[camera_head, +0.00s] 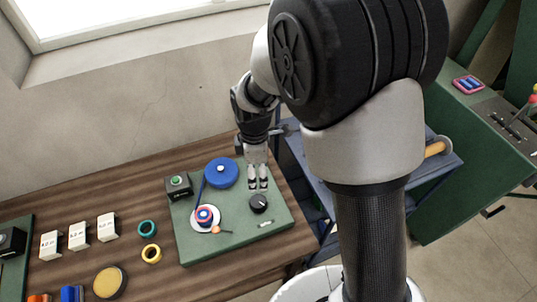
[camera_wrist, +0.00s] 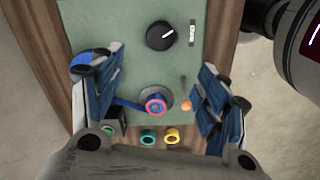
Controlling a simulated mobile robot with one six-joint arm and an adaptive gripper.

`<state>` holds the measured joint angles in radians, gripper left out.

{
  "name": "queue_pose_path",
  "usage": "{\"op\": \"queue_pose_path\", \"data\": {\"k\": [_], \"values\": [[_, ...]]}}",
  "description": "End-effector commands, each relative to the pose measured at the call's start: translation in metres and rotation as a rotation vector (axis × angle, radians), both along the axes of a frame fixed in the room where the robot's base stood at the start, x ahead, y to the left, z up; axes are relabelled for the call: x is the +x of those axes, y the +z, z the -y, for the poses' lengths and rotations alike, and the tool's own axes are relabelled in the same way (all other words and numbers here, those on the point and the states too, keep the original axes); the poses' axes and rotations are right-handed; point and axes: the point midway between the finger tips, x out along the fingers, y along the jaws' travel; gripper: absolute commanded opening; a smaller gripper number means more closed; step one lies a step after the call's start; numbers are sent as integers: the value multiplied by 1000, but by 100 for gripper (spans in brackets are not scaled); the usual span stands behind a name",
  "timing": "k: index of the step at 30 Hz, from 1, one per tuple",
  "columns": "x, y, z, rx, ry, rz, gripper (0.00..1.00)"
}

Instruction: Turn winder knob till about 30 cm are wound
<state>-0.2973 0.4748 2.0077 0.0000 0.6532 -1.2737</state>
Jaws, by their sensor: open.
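The winder knob (camera_head: 259,203) is a black round dial with a white pointer line, on a green board (camera_head: 255,228). In the wrist view the knob (camera_wrist: 160,35) lies beyond my fingertips, near the top. My gripper (camera_head: 258,184) is just behind the knob in the head view, apart from it. In the wrist view my gripper (camera_wrist: 157,80) is open, its blue-padded fingers wide apart with nothing held. A blue spool (camera_head: 221,173) sits at the back of the board. A blue strip (camera_head: 200,191) runs from it to a small blue and red reel (camera_head: 205,215) on a pale disc.
A black box with a green button (camera_head: 179,186) stands at the board's left corner. A small orange-tipped piece (camera_head: 216,230) lies near the reel. A teal ring (camera_head: 147,228), a yellow ring (camera_head: 151,253) and white boxes (camera_head: 78,236) stand on the wooden table at left.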

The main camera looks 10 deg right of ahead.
Motion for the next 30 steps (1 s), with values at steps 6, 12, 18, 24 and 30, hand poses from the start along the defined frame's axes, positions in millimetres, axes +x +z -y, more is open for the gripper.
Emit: {"op": "queue_pose_path", "data": {"k": [6, 12, 18, 24, 30], "values": [[0, -22, -2, -2, 21, -8, 68], [-1, -64, -1, -3, 19, -10, 68], [-1, -108, -1, -3, 18, -10, 68], [-1, -148, -1, -3, 18, -9, 68], [0, -172, -1, -2, 17, -7, 68]]}}
